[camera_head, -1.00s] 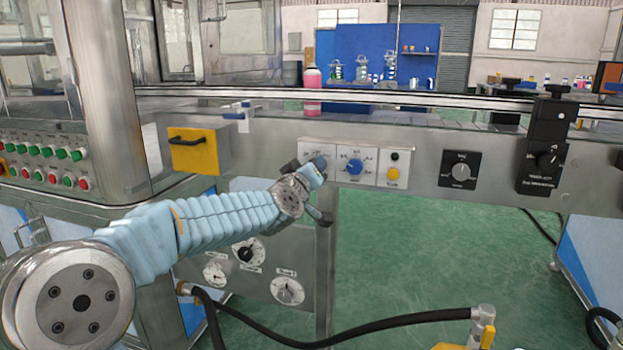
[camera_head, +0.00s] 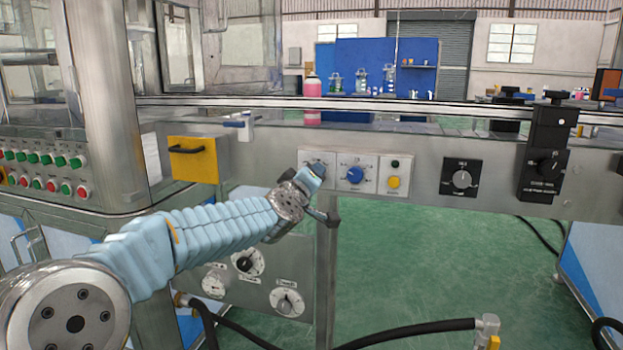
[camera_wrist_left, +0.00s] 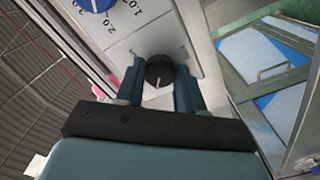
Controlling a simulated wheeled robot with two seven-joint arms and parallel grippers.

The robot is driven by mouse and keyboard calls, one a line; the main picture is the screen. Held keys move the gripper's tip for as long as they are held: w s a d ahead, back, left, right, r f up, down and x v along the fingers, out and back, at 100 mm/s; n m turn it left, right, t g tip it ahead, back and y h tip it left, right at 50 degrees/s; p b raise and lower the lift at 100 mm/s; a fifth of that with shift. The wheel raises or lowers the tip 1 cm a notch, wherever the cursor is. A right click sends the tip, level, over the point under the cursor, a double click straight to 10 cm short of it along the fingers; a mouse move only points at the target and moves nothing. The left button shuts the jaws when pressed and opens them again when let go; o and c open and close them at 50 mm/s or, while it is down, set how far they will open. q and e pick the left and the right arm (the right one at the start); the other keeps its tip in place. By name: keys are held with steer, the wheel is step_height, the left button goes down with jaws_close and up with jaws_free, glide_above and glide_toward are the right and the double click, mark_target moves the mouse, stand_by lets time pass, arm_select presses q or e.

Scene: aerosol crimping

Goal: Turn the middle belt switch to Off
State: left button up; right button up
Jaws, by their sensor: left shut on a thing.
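A black round knob (camera_wrist_left: 160,72) with a white pointer line sits on a white plate (camera_head: 317,163) at the left end of a row of control plates on the conveyor's side rail. My left gripper (camera_head: 316,172) reaches this plate and hides most of the knob in the head view. In the left wrist view the gripper's two blue-grey fingers (camera_wrist_left: 160,84) stand on either side of the knob, shut on it. The pointer runs roughly up and down in that view. Which switch is the middle belt switch cannot be read. My right gripper is not in view.
A blue dial (camera_head: 355,175) is on the neighbouring plate, with a yellow button (camera_head: 393,182) further right. Black-plated knobs (camera_head: 461,179) follow along the rail. A yellow box with a handle (camera_head: 199,159) juts out left of my gripper. A black hose (camera_head: 405,332) runs below.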

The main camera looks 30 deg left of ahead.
arm_select(q)
steer(key=o, duration=1)
steer(key=shift+o, duration=0.2)
steer(key=v, duration=1.4)
steer(key=shift+p, duration=0.4)
steer(key=shift+w, duration=0.1)
